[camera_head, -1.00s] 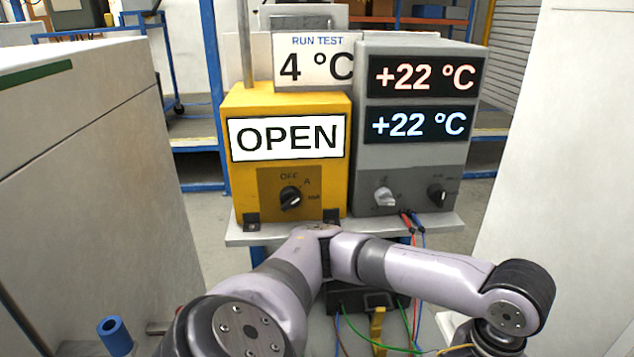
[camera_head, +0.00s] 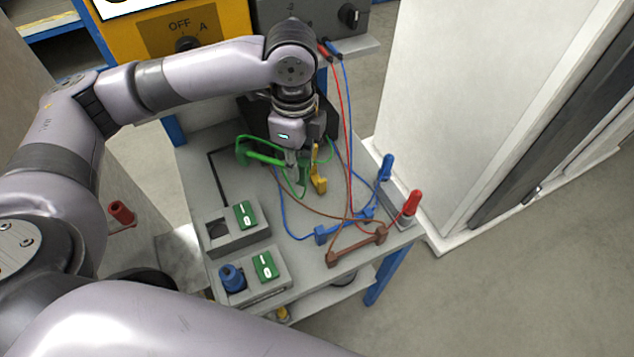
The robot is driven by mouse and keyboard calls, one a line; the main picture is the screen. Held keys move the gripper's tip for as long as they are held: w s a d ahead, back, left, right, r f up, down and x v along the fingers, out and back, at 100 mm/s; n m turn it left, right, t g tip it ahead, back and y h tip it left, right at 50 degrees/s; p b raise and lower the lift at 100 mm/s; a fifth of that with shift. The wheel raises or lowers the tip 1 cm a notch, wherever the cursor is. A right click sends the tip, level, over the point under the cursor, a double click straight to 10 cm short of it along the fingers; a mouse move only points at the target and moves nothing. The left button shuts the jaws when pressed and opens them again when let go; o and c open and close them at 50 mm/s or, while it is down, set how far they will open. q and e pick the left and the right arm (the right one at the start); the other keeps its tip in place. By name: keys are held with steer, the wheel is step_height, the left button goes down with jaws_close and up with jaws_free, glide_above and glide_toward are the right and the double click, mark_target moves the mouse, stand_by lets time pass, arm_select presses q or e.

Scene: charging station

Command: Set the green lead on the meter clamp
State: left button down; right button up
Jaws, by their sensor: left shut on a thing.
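My left gripper (camera_head: 296,178) points down over the grey bench top, its fingers shut. It appears shut on the green lead (camera_head: 262,159), whose thick green part lies just left of the fingers. The lead's thin wire loops around the gripper. The exact grip point is partly hidden by the gripper. A yellow clamp-like piece (camera_head: 318,181) stands just right of the fingers, apart from the green part; I cannot tell for sure whether it is the meter clamp. My right gripper is not in view.
The bench (camera_head: 290,248) carries blue (camera_head: 338,230) and brown (camera_head: 355,246) lead pieces with loose wires. Blue (camera_head: 386,168) and red (camera_head: 412,203) plugs stand at the right edge. Two grey switch boxes (camera_head: 245,236) (camera_head: 270,288) sit at the front left. A white cabinet (camera_head: 450,110) stands to the right.

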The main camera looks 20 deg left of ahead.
mark_target(316, 176)
arm_select(q)
steer(key=w+a+m, duration=0.2)
steer(key=w+m, duration=0.2)
steer(key=m, duration=0.9)
steer(key=w+a+m, duration=0.3)
steer(key=w+m, duration=0.1)
steer(key=m, duration=1)
step_height(316, 176, down, 19)
steer(key=p, duration=0.3)
steer(key=shift+d+r, duration=0.1)
steer(key=shift+r, duration=0.1)
steer(key=shift+f, duration=0.2)
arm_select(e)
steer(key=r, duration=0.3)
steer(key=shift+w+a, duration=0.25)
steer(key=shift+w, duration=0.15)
